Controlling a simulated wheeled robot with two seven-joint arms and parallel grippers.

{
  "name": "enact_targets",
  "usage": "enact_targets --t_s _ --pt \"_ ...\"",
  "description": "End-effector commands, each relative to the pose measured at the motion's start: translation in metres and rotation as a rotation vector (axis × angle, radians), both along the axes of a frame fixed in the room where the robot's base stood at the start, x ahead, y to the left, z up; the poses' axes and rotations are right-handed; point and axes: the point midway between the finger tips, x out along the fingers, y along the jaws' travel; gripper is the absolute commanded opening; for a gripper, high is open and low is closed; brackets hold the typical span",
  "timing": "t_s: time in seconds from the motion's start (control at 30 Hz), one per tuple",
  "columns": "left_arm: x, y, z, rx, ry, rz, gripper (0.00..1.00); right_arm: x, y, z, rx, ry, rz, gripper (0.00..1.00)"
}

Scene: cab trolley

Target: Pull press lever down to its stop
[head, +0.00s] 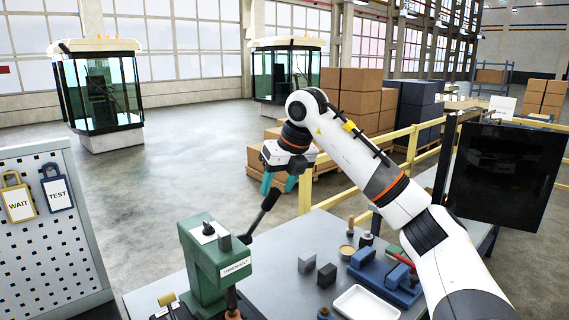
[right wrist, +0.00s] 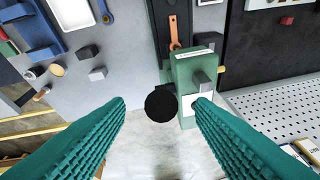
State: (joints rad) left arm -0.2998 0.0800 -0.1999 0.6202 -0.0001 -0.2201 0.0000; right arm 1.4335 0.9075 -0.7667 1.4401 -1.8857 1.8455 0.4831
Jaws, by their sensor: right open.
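The green press (head: 207,272) stands on the grey bench at the front, with a white label on its side. Its dark press lever (head: 262,214) slants up and to the right to a black grip end. In the right wrist view, the round black lever end (right wrist: 161,105) lies between the two teal fingers, with a gap on both sides. The green press (right wrist: 190,68) shows just beyond it. I cannot tell how deep the lever end sits between the fingers. My left gripper is not in view.
On the bench are grey blocks (head: 326,275), a white tray (head: 366,303) and a blue fixture (head: 385,278). A pegboard (head: 48,240) with tags stands at left. A yellow rail (head: 345,187) runs behind the bench. A dark screen (head: 507,172) stands at right.

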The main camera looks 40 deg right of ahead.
Motion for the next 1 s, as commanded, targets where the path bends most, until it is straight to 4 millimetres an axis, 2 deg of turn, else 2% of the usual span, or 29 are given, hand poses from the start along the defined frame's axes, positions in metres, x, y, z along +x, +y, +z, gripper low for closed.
enact_targets --t_s 0.13,0.3,0.5,0.73,1.0 --pt "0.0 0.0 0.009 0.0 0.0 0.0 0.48 0.01 0.002 -0.024 0.0 0.004 0.0 0.49" --pt "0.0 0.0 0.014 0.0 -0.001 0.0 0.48 0.019 0.004 -0.042 0.001 0.002 0.001 0.49" --pt "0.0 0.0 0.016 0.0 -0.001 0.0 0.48 0.022 0.005 -0.051 0.001 0.0 0.002 0.49" --pt "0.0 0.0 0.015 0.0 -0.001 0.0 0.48 0.022 0.005 -0.052 0.001 -0.001 0.002 0.49" --pt "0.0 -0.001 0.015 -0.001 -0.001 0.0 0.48 0.022 0.005 -0.051 0.001 -0.001 0.002 0.05"
